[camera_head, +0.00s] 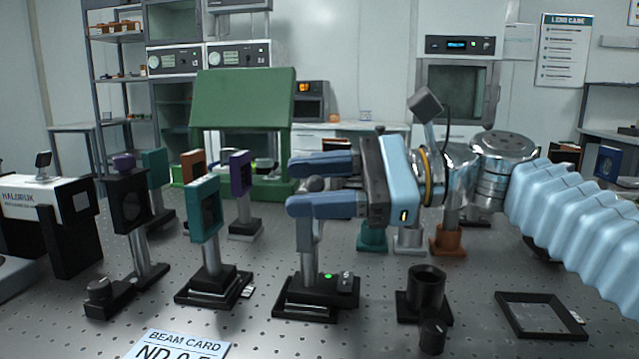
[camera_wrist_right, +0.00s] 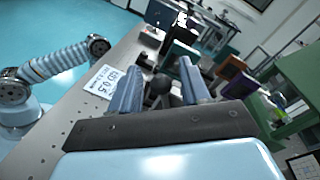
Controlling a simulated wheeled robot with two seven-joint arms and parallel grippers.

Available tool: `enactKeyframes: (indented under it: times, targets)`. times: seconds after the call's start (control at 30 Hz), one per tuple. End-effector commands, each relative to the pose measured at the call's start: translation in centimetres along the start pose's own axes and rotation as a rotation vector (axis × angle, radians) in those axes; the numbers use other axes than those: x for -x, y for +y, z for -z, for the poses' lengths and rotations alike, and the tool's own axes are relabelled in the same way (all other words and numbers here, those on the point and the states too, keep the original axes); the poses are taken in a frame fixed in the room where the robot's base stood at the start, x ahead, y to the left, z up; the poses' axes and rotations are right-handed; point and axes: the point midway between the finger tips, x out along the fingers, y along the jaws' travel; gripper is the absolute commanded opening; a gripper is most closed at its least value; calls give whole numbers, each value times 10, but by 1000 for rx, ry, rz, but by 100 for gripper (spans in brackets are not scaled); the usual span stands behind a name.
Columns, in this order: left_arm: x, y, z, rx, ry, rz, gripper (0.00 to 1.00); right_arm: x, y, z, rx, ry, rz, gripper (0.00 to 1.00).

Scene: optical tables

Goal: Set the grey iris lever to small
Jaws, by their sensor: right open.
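The grey ball knob of the iris lever (camera_head: 316,184) shows between the two blue fingers of my right gripper (camera_head: 291,186). The jaws are open, with one finger behind the knob and one in front. In the right wrist view, the dark round knob (camera_wrist_right: 160,84) lies between the fingers of the right gripper (camera_wrist_right: 159,68), with gaps on both sides. Below is a grey post (camera_head: 309,242) on a black base (camera_head: 300,303) with a lit green light. The iris body is mostly hidden by the fingers. My left gripper is in neither view.
A teal-framed optic (camera_head: 205,210) stands just left, with a black plate with a purple knob (camera_head: 130,200) beyond it. A purple-framed optic (camera_head: 239,175) stands behind. A black cup holder (camera_head: 426,290) and flat black frame (camera_head: 541,315) lie right. A beam card (camera_head: 180,345) lies in front.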

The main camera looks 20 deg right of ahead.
Motion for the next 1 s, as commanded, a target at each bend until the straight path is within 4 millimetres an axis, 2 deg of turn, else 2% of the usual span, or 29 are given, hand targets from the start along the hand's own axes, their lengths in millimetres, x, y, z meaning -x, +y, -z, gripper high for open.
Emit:
enactKeyframes:
  times: [0.17,0.27,0.7,0.83,1.0]
  targets:
    - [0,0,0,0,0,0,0,2,0,0,0,0,0,46]
    - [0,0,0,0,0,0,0,12,-1,0,1,0,2,46]
    - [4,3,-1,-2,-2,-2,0,111,-1,-1,1,1,3,46]
    - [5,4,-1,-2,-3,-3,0,129,-1,0,0,0,1,46]
    - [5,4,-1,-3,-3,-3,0,138,0,0,0,0,0,46]
